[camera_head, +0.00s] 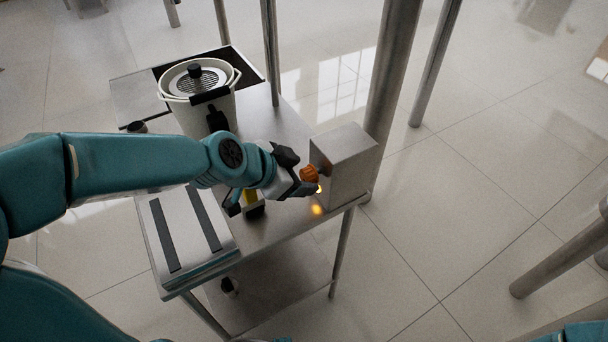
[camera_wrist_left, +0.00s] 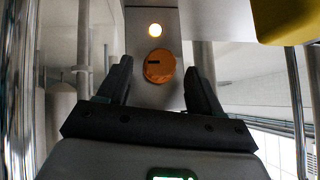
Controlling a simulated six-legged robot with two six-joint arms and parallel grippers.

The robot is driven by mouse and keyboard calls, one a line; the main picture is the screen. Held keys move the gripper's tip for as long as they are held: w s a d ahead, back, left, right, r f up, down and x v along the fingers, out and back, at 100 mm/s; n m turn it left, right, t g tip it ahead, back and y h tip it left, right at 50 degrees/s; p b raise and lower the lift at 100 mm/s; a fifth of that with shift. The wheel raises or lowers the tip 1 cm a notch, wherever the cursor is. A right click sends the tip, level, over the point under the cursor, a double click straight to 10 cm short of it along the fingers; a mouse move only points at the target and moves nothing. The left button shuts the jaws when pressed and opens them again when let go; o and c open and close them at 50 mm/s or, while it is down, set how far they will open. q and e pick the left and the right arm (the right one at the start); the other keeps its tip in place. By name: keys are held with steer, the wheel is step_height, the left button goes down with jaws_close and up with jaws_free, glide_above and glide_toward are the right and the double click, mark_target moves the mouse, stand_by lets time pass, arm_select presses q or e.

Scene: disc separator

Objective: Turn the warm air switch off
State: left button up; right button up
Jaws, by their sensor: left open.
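The warm air switch is an orange round knob (camera_head: 310,173) on the left face of a metal box (camera_head: 346,160) at the table's right end. In the left wrist view the knob (camera_wrist_left: 159,66) has a dark mark pointing left, and a lit round lamp (camera_wrist_left: 155,30) sits above it on the panel. My left gripper (camera_head: 304,176) is open, with its fingers on either side of the knob in the wrist view. I cannot tell whether they touch it. My right gripper is not in view.
The steel table (camera_head: 273,122) carries a white pot-like device (camera_head: 199,88) with a black-knobbed lid and a flat plate with two dark strips (camera_head: 186,229). Metal posts (camera_head: 391,85) rise behind the box.

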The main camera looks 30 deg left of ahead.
arm_select(q)
steer(key=shift+x, duration=1)
